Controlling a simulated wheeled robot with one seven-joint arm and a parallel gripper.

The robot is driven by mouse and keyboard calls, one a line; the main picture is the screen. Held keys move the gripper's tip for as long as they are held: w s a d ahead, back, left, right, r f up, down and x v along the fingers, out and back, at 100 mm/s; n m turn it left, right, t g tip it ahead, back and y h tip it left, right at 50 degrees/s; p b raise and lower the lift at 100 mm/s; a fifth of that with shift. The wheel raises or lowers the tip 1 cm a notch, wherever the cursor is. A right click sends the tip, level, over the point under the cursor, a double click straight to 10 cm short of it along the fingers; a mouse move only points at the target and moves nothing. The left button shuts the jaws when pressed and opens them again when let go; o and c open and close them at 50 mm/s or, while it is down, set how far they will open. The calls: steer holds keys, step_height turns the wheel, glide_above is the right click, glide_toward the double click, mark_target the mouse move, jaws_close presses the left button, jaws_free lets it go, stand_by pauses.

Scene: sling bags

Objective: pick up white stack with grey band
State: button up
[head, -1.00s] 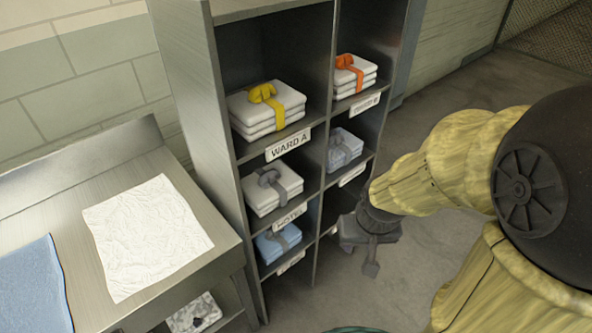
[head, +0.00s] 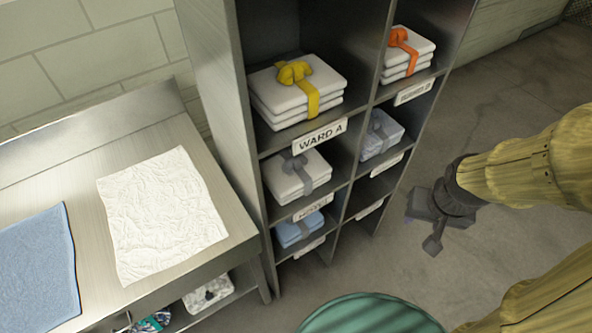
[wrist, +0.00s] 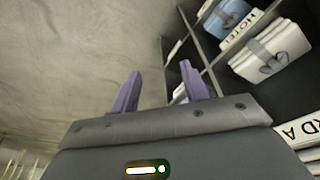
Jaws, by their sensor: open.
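The white stack with the grey band (head: 297,176) lies in the left column of the shelf, in the compartment below the one with the yellow-banded stack. Its grey band and bow show on top, and it also shows in the wrist view (wrist: 272,52) at the upper right. My gripper (head: 432,225) is to the right of the shelf in the head view, apart from the stack. In the wrist view its two purple fingers (wrist: 158,92) stand apart with nothing between them.
The grey shelf (head: 216,100) also holds a yellow-banded white stack (head: 297,90), an orange-banded white stack (head: 408,54), a grey-blue stack (head: 381,135) and a blue stack (head: 299,229). A steel table (head: 165,133) with cloths stands left. A green round object (head: 370,315) is at the bottom.

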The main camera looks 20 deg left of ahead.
steer(key=o, duration=0.4)
steer(key=shift+f, duration=0.1)
steer(key=shift+c, duration=0.2)
steer(key=o, duration=0.5)
steer(key=w+a+f+n+t, duration=0.2)
steer(key=w+f+n, duration=0.1)
steer(key=w+f, duration=0.2)
steer(key=shift+w+a+y+b, duration=0.3)
steer(key=shift+w+b, duration=0.1)
steer(key=shift+w, duration=0.4)
steer(key=w+a+f+n+t+y+b, duration=0.1)
steer(key=a+y, duration=0.4)
steer(key=a, duration=0.5)
steer(key=w+a+f+n+t+y+b, duration=0.1)
steer(key=w+a+f+n+t+y, duration=0.2)
steer(key=a, duration=0.6)
step_height(320, 180, down, 3)
steer(key=n+t+y, duration=0.1)
steer(key=n+y, duration=0.1)
steer(key=y, duration=0.1)
steer(key=shift+a+f+n+t, duration=0.2)
steer(key=shift+a+n+t, duration=0.2)
steer(key=w+a+b, duration=0.1)
steer(key=b, duration=0.4)
steer(key=shift+w+f, duration=0.1)
steer(key=shift+f, duration=0.3)
